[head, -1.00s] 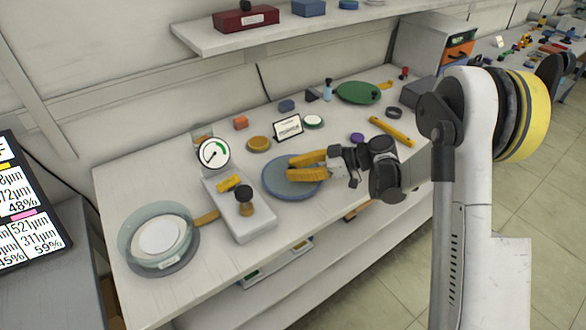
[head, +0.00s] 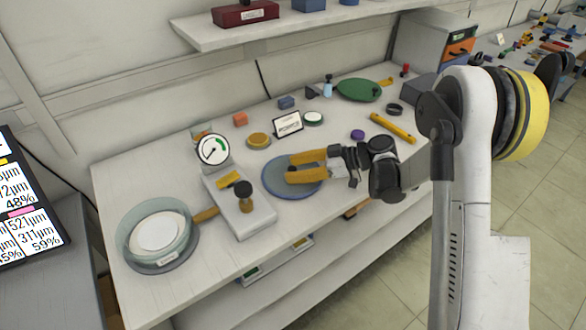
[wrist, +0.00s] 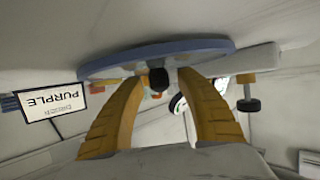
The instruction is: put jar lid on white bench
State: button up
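The jar lid is a round blue disc (head: 275,187) with a dark knob (head: 291,168). It appears to lie on the white bench (head: 325,221), near the front edge. My gripper (head: 289,167) reaches over the lid from the right, with its yellow fingers low and on either side of the knob. The fingers look open, with the knob in the gap between them. In the wrist view the lid (wrist: 205,48) shows edge-on above the fingertips, and the knob (wrist: 158,79) stands between them. Whether the lid's underside touches the bench everywhere is hidden.
A dial gauge on a grey stand (head: 240,215) is close to the lid's left. A glass dish (head: 127,240) stands at the bench's left end. A small sign (head: 288,125) and an amber disc (head: 258,140) are behind. A yellow bar (head: 393,129) lies right. A shelf (head: 200,40) overhangs the back.

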jog(key=v, duration=1.2)
jog(key=shift+r, duration=0.1)
jog(key=shift+s+a+r, duration=0.1)
jog(key=shift+s+r, duration=0.05)
jog(key=shift+r, duration=0.2)
jog(key=s+d+r+m+t+h, duration=0.1)
jog(key=s+m+h, duration=0.3)
jog(key=s, duration=0.4)
jog(key=s+d+r+m+t+h, duration=0.2)
jog(key=s+d+r+m+h, duration=0.2)
jog(key=s, duration=0.4)
jog(key=s+d+r+m+t+h, duration=0.1)
jog(key=s+d+r+m+h, duration=0.1)
jog(key=s+m+h, duration=0.3)
jog(key=s+m, duration=0.2)
jog(key=s, duration=0.1)
jog(key=shift+s+d+r+m+t, duration=0.2)
jog(key=shift+s+r+m+t, duration=0.1)
jog(key=shift+s+m, duration=0.1)
